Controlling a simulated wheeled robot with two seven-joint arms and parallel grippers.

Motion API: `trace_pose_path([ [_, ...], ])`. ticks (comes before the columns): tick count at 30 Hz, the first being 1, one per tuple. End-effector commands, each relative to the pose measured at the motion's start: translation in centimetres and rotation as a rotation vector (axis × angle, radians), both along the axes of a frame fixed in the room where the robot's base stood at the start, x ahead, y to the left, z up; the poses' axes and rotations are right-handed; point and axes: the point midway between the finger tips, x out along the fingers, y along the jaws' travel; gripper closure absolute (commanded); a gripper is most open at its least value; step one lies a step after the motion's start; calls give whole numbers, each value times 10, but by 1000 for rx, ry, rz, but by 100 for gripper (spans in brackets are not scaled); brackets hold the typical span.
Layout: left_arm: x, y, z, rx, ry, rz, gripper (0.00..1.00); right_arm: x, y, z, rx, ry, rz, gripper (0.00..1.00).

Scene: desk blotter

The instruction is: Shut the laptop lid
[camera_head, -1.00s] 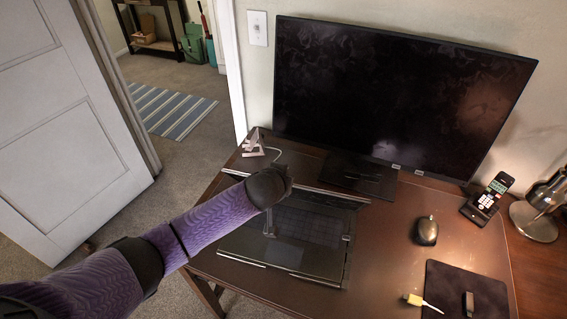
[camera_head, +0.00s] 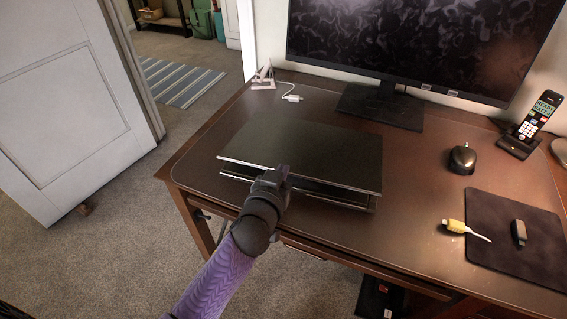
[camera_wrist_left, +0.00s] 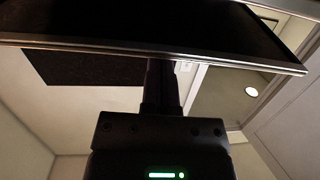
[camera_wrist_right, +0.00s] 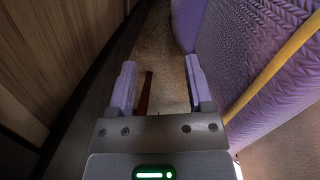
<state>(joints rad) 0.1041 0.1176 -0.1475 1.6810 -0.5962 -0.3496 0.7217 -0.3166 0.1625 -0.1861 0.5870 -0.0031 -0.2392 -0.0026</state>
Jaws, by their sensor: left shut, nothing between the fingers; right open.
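The laptop's dark lid (camera_head: 305,152) lies folded down over its base (camera_head: 335,198) on the desk in the head view. A narrow gap shows between them along the front. My left gripper (camera_head: 279,177) is shut and empty at the lid's front edge; whether it touches the lid is not clear. In the left wrist view, a dark panel with a silver edge (camera_wrist_left: 150,46), likely part of the laptop, crosses above the left gripper (camera_wrist_left: 163,72), hiding its tips. My right gripper (camera_wrist_right: 158,82) is open and empty in the right wrist view.
A monitor (camera_head: 420,45) stands behind the laptop on the desk (camera_head: 415,220). A white cable end (camera_head: 292,98) lies at the back left.

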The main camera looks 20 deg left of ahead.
Motion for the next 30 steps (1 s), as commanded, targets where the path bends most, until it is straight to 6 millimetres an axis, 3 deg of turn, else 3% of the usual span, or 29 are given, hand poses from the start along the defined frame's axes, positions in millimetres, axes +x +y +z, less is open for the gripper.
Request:
trace_pose_path([
  [3, -3, 0, -15, -1, 2, 0, 100, 4, 3, -10, 3, -2, -2, 34],
  [12, -5, -1, -25, 0, 0, -1, 100, 0, 12, -17, 17, 12, -8, 34],
  [26, -5, 0, -24, 0, 0, -1, 100, -8, 13, -15, 18, 21, -7, 34],
  [30, -3, 1, -8, -1, -3, -1, 100, -4, 10, 0, 15, 8, -4, 34],
])
